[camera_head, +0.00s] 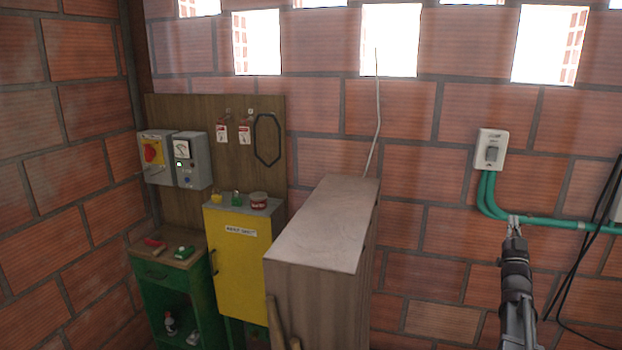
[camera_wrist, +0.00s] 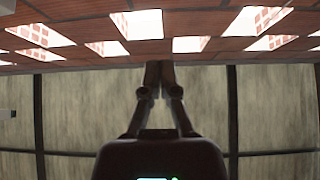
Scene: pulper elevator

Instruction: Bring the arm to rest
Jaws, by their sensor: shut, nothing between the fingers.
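My gripper (camera_head: 513,220) points upward at the right of the head view, in front of the brick wall. Its fingers are together and nothing is between them. In the wrist view my gripper (camera_wrist: 152,72) shows in the middle, its fingertips meeting, with the brick wall and a pale panelled surface behind. No object is held.
A wooden cabinet (camera_head: 318,225) stands at the centre, beside a yellow cabinet (camera_head: 240,270) and a green cabinet (camera_head: 165,290). A switch box (camera_head: 490,150) with green conduit (camera_head: 545,222) is on the wall near my gripper. Black cables (camera_head: 585,240) hang at the right.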

